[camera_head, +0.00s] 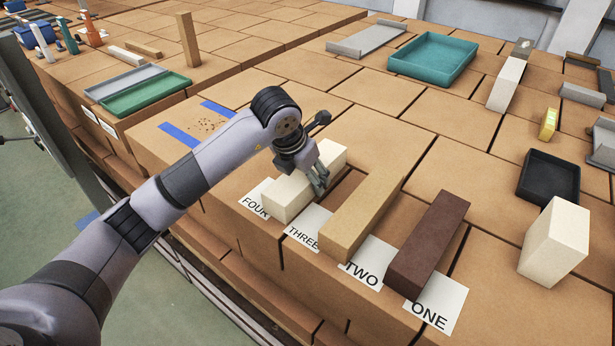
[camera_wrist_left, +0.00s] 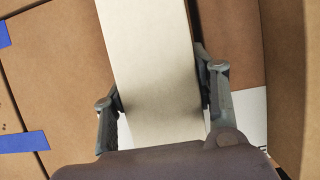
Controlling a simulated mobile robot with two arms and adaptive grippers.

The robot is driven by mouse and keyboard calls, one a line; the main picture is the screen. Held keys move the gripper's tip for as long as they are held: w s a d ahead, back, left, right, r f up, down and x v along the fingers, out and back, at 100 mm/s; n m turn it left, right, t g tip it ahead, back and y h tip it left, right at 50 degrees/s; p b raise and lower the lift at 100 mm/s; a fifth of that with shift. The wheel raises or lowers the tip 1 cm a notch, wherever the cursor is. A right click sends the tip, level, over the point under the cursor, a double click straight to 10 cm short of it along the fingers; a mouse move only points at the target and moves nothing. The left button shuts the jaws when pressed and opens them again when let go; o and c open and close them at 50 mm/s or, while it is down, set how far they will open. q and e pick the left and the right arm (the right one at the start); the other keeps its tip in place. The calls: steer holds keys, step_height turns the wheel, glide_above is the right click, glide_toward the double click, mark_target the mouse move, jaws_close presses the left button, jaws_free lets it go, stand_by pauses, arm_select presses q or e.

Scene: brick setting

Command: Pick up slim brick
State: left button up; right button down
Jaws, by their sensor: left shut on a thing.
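A white slim brick (camera_head: 283,200) lies at the card marked FOUR (camera_head: 252,203), on the cardboard surface. It fills the middle of the left wrist view (camera_wrist_left: 158,75). My left gripper (camera_head: 318,182) is over this brick. In the left wrist view the left gripper's fingers (camera_wrist_left: 160,105) are on both long sides of the brick, shut on it. A tan brick (camera_head: 362,215) lies by the cards THREE and TWO. A dark brown brick (camera_head: 430,245) lies by the card ONE (camera_head: 436,306). My right gripper is not in view.
A cream block (camera_head: 554,243) stands at the right, near a black tray (camera_head: 549,177). A teal tray (camera_head: 433,57) and a grey tray (camera_head: 366,39) lie at the back. A green tray (camera_head: 147,93) is at the far left.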

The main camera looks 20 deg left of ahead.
arm_select(q)
steer(key=c, duration=0.8)
steer(key=shift+w+r, duration=0.1)
jaws_close()
